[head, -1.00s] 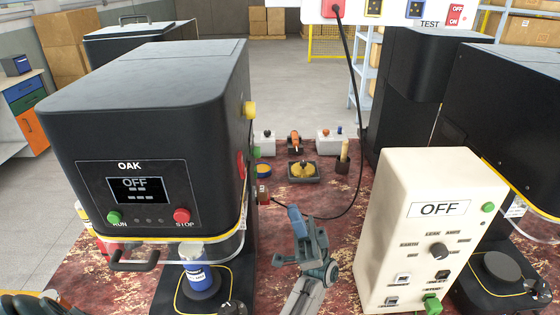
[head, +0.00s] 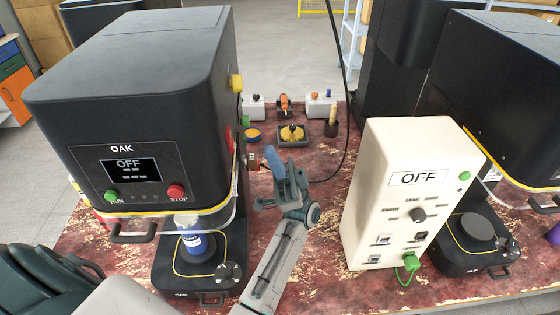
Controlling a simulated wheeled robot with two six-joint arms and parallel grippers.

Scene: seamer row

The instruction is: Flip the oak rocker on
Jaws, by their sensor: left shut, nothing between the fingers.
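The OAK seamer (head: 130,80) is a large black machine at the left. Its screen (head: 131,171) reads OFF, above a green RUN button (head: 111,196) and a red STOP button (head: 176,191). My right gripper is not in view.
A cream tester box (head: 390,230) reading OFF stands right of my arm, with a black seamer (head: 510,90) beyond it. A black cable (head: 340,110) hangs behind my gripper. A blue can (head: 196,246) stands under the OAK seamer. Small fixtures (head: 292,135) stand at the back.

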